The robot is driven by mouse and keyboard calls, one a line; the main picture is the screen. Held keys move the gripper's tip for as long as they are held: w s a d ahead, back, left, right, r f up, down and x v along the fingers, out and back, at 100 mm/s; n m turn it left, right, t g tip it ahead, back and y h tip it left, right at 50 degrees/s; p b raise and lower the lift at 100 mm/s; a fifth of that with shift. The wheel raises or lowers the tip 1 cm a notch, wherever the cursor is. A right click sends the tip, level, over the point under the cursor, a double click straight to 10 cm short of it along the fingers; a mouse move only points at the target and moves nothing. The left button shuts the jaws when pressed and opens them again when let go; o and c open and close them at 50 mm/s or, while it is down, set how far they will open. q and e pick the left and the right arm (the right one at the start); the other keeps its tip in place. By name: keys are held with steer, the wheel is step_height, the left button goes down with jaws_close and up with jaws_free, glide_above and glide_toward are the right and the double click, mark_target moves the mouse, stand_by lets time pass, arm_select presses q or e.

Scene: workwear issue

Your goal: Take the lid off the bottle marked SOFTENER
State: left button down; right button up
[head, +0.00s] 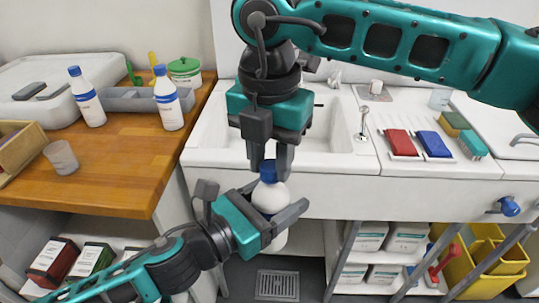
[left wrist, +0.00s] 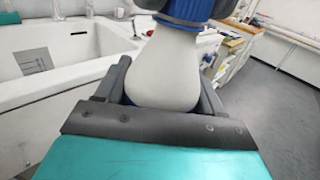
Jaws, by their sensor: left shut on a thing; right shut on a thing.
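A white bottle (head: 270,197) with a blue lid (head: 268,178) is held upright in front of the sink; no lettering shows on it, so I cannot read its marking. My left gripper (head: 279,204) is shut around the bottle's body. My right gripper (head: 270,164) comes down from above, shut on the blue lid, a finger on each side. In the left wrist view the bottle's white body (left wrist: 168,70) fills the space between the left fingers, and the lid (left wrist: 187,10) sits at its top. The lid appears to be on the bottle's neck.
Two more white bottles with blue lids, one left (head: 88,100) and one right (head: 168,102), stand on the wooden counter (head: 110,168). A clear cup (head: 61,157) and a green-lidded tub (head: 185,70) stand there too. The sink (head: 215,120) is behind my grippers. Red (head: 401,143) and blue (head: 434,144) cloths lie right.

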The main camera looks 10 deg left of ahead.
steer(key=shift+a, duration=0.2)
jaws_close()
steer(key=n, duration=0.5)
steer(key=shift+s+r, duration=0.1)
steer(key=shift+s, duration=0.05)
steer(key=n, duration=0.3)
steer(key=shift+n, duration=0.4)
steer(key=n, duration=0.3)
steer(key=shift+n, duration=0.4)
steer(key=n, duration=0.5)
steer(key=shift+d, duration=0.1)
steer(key=n, duration=0.3)
steer(key=shift+n, duration=0.4)
steer(key=n, duration=1)
steer(key=shift+d+n, duration=0.1)
steer(key=shift+n, duration=0.3)
steer(key=n, duration=0.3)
steer(key=shift+w+n, duration=0.3)
steer(key=shift+n, duration=0.1)
